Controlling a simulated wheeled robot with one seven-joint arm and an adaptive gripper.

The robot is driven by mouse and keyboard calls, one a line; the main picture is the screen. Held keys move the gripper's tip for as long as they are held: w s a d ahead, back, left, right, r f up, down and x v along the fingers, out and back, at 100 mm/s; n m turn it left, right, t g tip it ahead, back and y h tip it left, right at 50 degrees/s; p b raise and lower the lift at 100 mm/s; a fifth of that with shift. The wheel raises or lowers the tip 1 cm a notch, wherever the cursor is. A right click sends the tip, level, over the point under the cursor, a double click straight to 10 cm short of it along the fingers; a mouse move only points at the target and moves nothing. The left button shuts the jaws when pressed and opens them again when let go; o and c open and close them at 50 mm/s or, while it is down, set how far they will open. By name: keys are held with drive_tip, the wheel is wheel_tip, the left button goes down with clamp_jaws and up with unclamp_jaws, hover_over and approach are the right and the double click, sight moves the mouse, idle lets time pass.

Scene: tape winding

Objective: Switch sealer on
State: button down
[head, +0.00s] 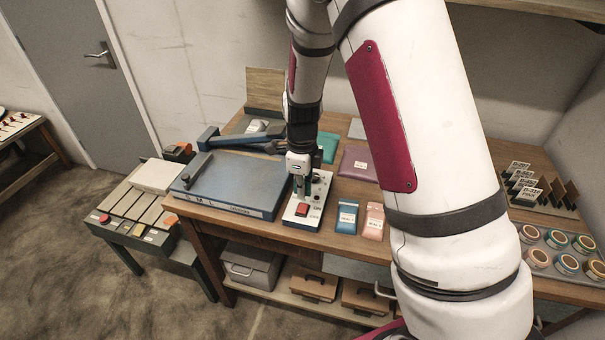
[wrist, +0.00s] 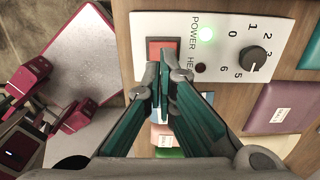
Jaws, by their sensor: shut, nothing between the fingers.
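The sealer's white control box (head: 318,190) stands on the wooden table, right of the blue sealer bed (head: 225,185). The wrist view shows its panel (wrist: 215,20) with a POWER label, a lit green lamp (wrist: 207,35), a dark HEAT lamp (wrist: 200,68) and a black dial (wrist: 253,59). The red switch (wrist: 155,46) is partly hidden by my fingers; it also shows in the head view (head: 302,210). My gripper (wrist: 164,72) is shut and empty, its tips at the switch. I cannot tell whether they touch it.
A blue lever arm (head: 245,139) lies behind the bed. A purple packet (head: 358,164) lies behind the pouches. Several tape rolls (head: 556,238) sit at the far right.

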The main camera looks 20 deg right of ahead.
sight(302, 209)
drive_tip(key=shift+f+p, duration=0.35)
drive_tip(key=shift+f, duration=2.05)
